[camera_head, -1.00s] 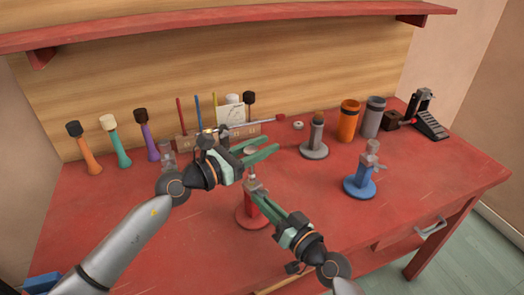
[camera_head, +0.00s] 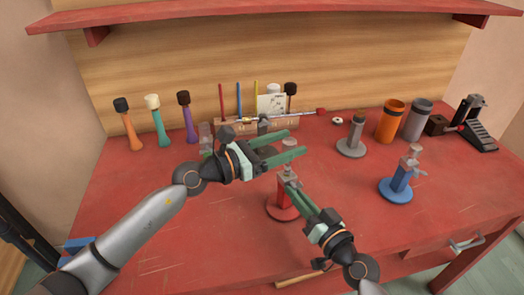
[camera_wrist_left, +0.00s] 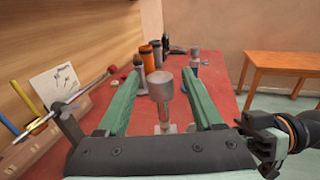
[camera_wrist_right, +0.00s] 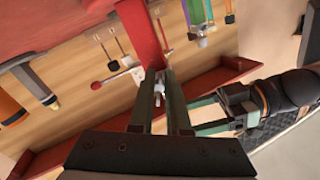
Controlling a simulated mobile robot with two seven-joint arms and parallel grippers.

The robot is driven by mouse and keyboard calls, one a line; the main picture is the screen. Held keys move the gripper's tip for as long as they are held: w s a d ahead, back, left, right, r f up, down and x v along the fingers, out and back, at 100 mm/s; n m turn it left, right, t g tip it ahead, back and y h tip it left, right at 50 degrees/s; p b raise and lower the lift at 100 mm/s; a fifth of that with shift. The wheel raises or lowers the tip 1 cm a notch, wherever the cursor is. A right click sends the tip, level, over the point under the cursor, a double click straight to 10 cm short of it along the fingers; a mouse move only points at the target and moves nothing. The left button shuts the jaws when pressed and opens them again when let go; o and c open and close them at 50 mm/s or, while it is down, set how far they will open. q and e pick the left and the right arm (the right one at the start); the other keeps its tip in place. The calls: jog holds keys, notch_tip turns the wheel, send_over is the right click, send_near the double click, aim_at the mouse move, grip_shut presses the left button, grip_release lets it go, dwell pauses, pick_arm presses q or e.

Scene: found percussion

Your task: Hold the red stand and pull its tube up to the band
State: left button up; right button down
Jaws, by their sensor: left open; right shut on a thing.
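The red stand (camera_head: 283,208) is on the red workbench, with its round base flat and its post upright. My right gripper (camera_head: 290,188) is shut on the upper part of the post. In the right wrist view the red post (camera_wrist_right: 146,40) runs up to the fingertips beside a small metal clamp screw (camera_wrist_right: 159,88). A grey-topped tube (camera_wrist_left: 160,84) rises from the stand. My left gripper (camera_head: 297,142) is open, with its fingers on either side of the tube top, and gaps show in the left wrist view. The band cannot be made out.
The blue stand (camera_head: 397,190) and grey stand (camera_head: 351,149) are to the right. Orange (camera_head: 390,122) and grey (camera_head: 415,120) cylinders stand behind them. A wooden rack (camera_head: 232,128) with rods is at the back, and several mallets are at left. The bench front is clear.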

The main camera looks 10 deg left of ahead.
jog(key=shift+r, duration=0.1)
pick_arm(q)
jog(key=v, duration=0.8)
pick_arm(e)
jog(key=c, duration=0.8)
grip_release()
pick_arm(q)
jog(key=shift+r, duration=0.1)
